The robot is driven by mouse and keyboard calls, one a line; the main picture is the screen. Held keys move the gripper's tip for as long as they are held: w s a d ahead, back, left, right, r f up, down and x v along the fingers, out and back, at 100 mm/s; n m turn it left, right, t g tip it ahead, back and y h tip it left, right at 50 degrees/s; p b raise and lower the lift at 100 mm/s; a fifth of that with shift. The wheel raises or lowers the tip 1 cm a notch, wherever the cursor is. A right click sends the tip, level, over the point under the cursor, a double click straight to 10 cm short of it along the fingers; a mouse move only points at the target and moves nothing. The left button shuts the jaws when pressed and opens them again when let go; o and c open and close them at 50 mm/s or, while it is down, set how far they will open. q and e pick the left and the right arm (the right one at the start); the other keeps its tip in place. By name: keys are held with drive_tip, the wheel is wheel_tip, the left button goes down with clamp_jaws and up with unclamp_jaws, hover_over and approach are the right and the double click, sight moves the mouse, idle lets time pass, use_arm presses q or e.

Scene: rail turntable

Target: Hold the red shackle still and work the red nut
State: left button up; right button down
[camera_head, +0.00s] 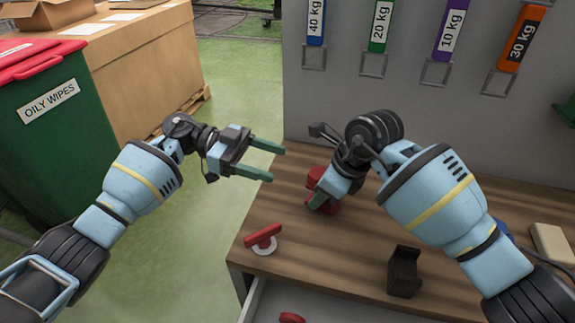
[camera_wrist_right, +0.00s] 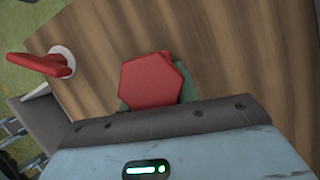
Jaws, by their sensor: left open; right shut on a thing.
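The red nut (camera_wrist_right: 152,82), a six-sided red piece, is between the green fingers of my right gripper (camera_wrist_right: 157,95) in the right wrist view. In the head view my right gripper (camera_head: 320,200) points down at the bench and is shut on this red piece (camera_head: 316,178), partly hiding it. I cannot make out a separate red shackle there; what lies under the nut is hidden. My left gripper (camera_head: 277,163) is open and empty, its fingers pointing right, beyond the bench's left edge and apart from the red piece.
A red handle on a white disc (camera_head: 263,237) sits at the bench's front left; the right wrist view shows it too (camera_wrist_right: 45,65). A black holder (camera_head: 404,271) stands front right. An open drawer (camera_head: 262,300) holds a red thing (camera_head: 292,317). A grey panel (camera_head: 340,100) rises behind.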

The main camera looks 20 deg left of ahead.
sight(319, 178)
use_arm(q)
drive_tip(key=shift+a+r, duration=0.15)
drive_tip(key=shift+a, duration=0.7)
drive_tip(key=shift+a+r, duration=0.15)
drive_tip(key=shift+a, duration=0.65)
drive_tip(key=w+m+g, duration=0.2)
drive_tip(key=shift+w+d+f+g, duration=0.15)
drive_tip(key=shift+w+f+g, duration=0.2)
drive_tip(key=shift+g, duration=0.05)
drive_tip(key=x, duration=1.2)
drive_tip(key=shift+s, duration=0.15)
